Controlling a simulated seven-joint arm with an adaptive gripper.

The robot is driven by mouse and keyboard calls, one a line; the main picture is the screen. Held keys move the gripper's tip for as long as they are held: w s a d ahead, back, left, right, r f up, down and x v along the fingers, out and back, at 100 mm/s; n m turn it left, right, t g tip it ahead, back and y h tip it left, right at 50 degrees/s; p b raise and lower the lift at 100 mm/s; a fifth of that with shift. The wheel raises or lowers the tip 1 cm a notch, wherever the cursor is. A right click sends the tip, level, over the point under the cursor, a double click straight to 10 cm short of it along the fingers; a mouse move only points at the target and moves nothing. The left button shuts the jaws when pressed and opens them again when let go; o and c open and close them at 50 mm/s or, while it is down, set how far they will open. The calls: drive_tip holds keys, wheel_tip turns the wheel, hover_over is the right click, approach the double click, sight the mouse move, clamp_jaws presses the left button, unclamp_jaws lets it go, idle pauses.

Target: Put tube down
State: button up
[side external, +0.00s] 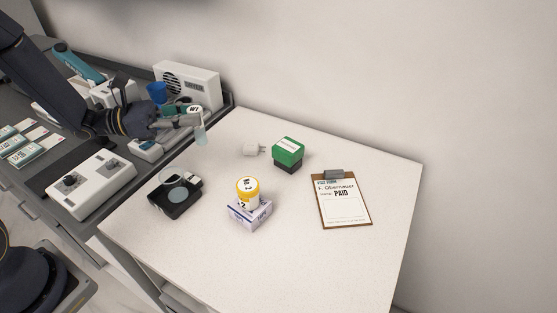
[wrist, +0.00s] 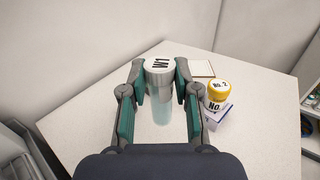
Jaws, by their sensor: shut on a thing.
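My gripper (side external: 190,119) is shut on a clear, pale blue-green tube (side external: 200,136) with a white, black-lettered cap. In the wrist view my gripper (wrist: 159,92) has one finger on each side of the tube (wrist: 161,90), which looks upright. The tube is held near the left back edge of the white table (side external: 300,260). It appears above the surface; its exact height is hard to tell.
A yellow-capped container (side external: 248,190) sits on a small white-and-purple box (side external: 250,216). A black device (side external: 174,204) with a round plate stands left of it. The front table is clear.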

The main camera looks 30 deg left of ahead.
drive_tip(key=w+a+r+n+t+y, duration=0.1)
drive_tip(key=w+a+n+t+y, duration=0.35)
drive_tip(key=w, duration=0.55)
drive_tip(key=shift+m, duration=0.25)
drive_tip(key=shift+w+a+f, duration=0.15)
drive_tip(key=shift+w+f, duration=3.1)
drive_tip(key=shift+w, duration=0.2)
drive_tip(key=shift+w+a+f, duration=0.15)
drive_tip(key=shift+w+f, duration=3.05)
drive_tip(key=shift+w, duration=0.25)
drive_tip(key=shift+f, duration=0.1)
drive_tip(key=o, duration=1)
